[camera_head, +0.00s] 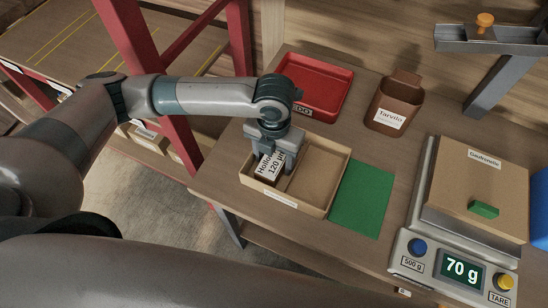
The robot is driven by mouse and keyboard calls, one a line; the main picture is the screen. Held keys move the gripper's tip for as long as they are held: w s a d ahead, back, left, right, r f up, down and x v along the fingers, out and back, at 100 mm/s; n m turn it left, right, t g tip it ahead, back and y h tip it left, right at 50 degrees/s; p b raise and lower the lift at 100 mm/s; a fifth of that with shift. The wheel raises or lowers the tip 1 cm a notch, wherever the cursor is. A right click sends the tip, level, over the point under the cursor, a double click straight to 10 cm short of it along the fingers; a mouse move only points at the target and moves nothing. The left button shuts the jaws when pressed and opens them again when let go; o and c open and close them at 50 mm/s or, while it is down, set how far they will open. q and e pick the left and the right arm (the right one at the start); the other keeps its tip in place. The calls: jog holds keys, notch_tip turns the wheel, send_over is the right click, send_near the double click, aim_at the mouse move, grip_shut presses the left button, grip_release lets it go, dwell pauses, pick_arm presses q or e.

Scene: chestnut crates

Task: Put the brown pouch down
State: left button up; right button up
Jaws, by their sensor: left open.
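A small dark brown item with a white label reading "Hollow 120 µ", seemingly the brown pouch (267,170), is in the left part of a shallow cardboard tray (313,212). My left gripper (273,160) points down over it. Its jaws are open, with a finger on either side of the item. The gripper hides the item's upper end, and I cannot tell whether a finger touches it. My right gripper is not in view.
A green mat (362,200) lies right of the tray. A red tray (318,75) and a brown bin labelled "Tarvilo" (393,103) stand behind. A scale (452,262) reading 70 g carries a cardboard box (500,185) with a green block (484,209).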

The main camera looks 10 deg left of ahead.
aim_at(275, 159)
pick_arm(q)
notch_tip(275, 159, up, 12)
jog(key=b, duration=0.2)
jog(key=shift+r+b, duration=0.15)
jog(key=shift+b, duration=0.25)
jog(key=shift+d, duration=0.1)
dwell(0.4)
